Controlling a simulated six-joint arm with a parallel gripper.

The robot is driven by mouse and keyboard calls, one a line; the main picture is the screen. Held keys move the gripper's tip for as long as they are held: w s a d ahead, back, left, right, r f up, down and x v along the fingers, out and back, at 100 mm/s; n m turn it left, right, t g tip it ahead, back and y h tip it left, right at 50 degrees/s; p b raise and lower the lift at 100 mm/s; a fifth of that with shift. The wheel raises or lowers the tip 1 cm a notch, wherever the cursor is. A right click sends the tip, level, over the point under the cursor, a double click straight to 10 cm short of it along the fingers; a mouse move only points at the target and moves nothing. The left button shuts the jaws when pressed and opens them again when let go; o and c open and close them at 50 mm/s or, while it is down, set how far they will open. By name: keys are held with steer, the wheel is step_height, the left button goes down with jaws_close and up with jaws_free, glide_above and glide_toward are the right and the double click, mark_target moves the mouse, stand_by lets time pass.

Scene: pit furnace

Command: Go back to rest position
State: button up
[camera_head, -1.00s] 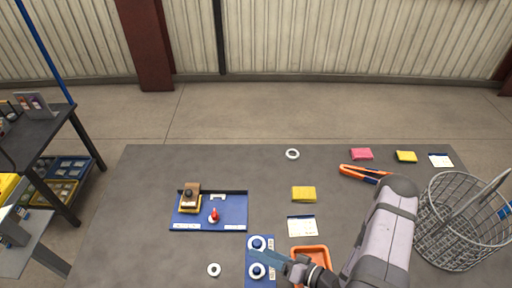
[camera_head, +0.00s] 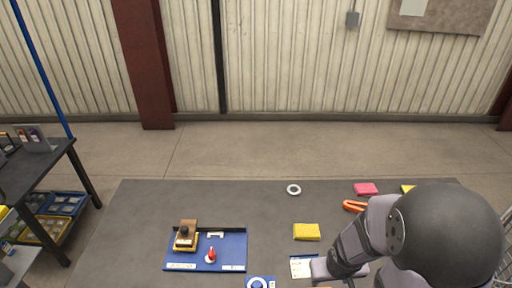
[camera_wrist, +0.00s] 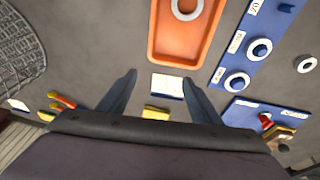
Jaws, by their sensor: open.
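My gripper (camera_wrist: 152,92) is open and empty in the wrist view, its two dark fingers spread apart above the table. A white card (camera_wrist: 167,84) and a yellow block (camera_wrist: 155,113) show between and behind the fingers, apart from them. In the head view my arm comes in at the lower right, and the gripper's fingertips are not clearly visible there. The arm hides part of the white card (camera_head: 300,266) on the table.
A blue tray (camera_head: 232,264) holds a brown-and-yellow block and a red-knobbed piece. An orange tray (camera_wrist: 158,50) holds a white ring. A blue strip (camera_wrist: 222,73) bears round knobs. A wire basket (camera_wrist: 20,45) stands near. Orange-handled pliers (camera_head: 353,206) lie behind my arm.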

steer(key=s+a+r+g+y+b, duration=0.1)
steer(key=s+a+r+g, duration=0.1)
steer(key=s+a+r, duration=0.3)
steer(key=s, duration=0.3)
steer(key=shift+s+a+g, duration=0.2)
steer(key=shift+g, duration=0.2)
stand_by(0.6)
